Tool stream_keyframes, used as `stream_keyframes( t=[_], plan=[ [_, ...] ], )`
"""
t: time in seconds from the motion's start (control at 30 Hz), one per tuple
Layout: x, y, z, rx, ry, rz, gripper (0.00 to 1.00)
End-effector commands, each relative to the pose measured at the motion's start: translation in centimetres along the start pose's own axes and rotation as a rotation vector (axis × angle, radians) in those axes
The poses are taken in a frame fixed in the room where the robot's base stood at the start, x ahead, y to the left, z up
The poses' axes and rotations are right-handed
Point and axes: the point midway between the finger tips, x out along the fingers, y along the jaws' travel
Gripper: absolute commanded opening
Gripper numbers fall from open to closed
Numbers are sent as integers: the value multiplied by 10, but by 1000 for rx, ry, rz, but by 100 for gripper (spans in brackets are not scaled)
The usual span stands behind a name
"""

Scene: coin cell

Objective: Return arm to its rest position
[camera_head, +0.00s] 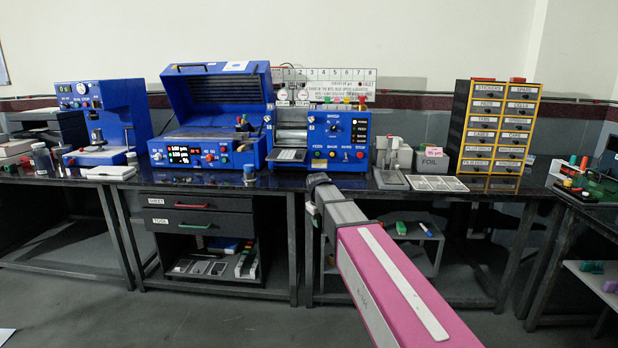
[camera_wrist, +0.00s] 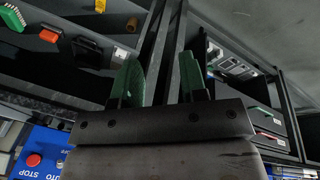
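My arm (camera_head: 395,275), pink with a white strip, reaches from the lower right of the head view up toward the bench. Its dark far end is in front of the bench's front edge, below the blue roller machine (camera_head: 318,137). The fingertips cannot be made out in the head view. In the wrist view my gripper (camera_wrist: 162,77) shows two green fingers standing apart, with nothing held between them. Behind the fingers is a dark frame post.
The dark bench (camera_head: 215,183) carries a blue open-lidded machine (camera_head: 212,115), a blue press (camera_head: 105,117) and a yellow-edged drawer cabinet (camera_head: 500,127). A drawer unit (camera_head: 205,225) stands beneath. A second bench (camera_head: 590,212) is at right.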

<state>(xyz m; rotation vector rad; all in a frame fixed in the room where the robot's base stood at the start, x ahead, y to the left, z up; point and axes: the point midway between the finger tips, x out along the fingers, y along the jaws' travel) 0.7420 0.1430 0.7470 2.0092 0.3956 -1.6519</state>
Motion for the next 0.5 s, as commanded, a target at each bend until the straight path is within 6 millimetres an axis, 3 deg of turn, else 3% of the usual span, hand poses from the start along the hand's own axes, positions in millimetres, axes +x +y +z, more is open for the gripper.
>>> stream_keyframes(
  t=[0.03, 0.1, 0.3, 0.5],
  plan=[
    [16, -4, 37, 42, -18, -14, 39],
    [37, -6, 73, 103, -37, -33, 39],
    [83, -19, 176, 283, -92, -83, 39],
    [110, -39, 266, 452, -146, -125, 39]
  ],
)
